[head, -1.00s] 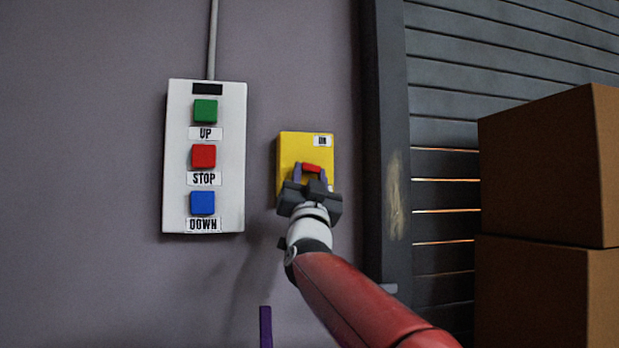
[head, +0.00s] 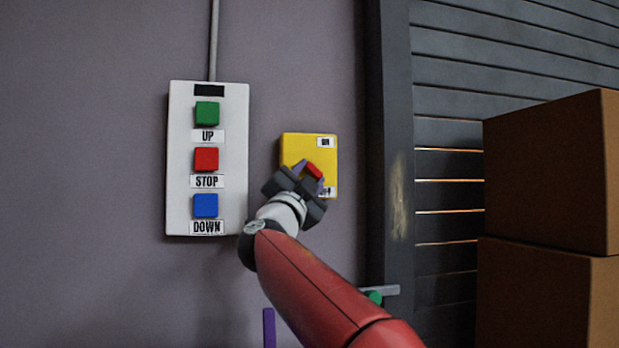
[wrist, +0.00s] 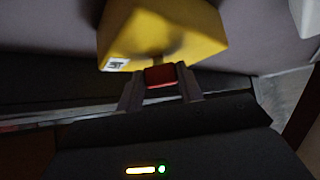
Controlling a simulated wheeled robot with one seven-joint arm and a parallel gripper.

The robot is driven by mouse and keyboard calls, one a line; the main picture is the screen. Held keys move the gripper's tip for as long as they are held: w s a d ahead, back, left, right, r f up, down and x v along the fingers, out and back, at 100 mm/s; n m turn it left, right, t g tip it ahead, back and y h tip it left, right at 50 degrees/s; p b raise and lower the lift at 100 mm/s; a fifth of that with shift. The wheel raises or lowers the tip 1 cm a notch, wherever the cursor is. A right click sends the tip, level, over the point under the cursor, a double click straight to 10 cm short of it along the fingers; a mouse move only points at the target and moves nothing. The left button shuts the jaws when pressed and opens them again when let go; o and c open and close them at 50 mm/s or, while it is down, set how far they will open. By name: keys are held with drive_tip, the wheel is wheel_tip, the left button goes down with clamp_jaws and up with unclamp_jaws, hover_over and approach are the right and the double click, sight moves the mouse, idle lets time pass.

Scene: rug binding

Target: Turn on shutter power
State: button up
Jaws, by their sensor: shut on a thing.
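The yellow switch box (head: 300,147) is on the wall right of the white control panel. Its red handle (head: 314,169) is slanted, its right end lower. My gripper (head: 310,176) is shut on the red handle, one finger at each end, and is tilted with it. A white label reading "ON" (head: 326,142) is at the box's top right; another label (head: 328,191) at the lower right is partly covered. In the wrist view the red handle (wrist: 160,75) sits between my fingers, in front of the yellow box (wrist: 150,35). The handle's shaft is mostly in shadow.
The white panel (head: 181,150) has green UP, red STOP and blue DOWN buttons. A dark door post (head: 388,120) and the slatted shutter (head: 445,130) are to the right, with stacked cardboard boxes (head: 550,180) before them. A purple upright strip (head: 269,328) stands at the bottom.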

drive_tip(key=shift+m+h, duration=0.4)
drive_tip(key=o, duration=1)
drive_tip(key=b+v, duration=0.2)
drive_tip(key=v, duration=0.5)
drive_tip(key=shift+s+a+b, duration=0.2)
drive_tip(key=shift+s+b, duration=0.2)
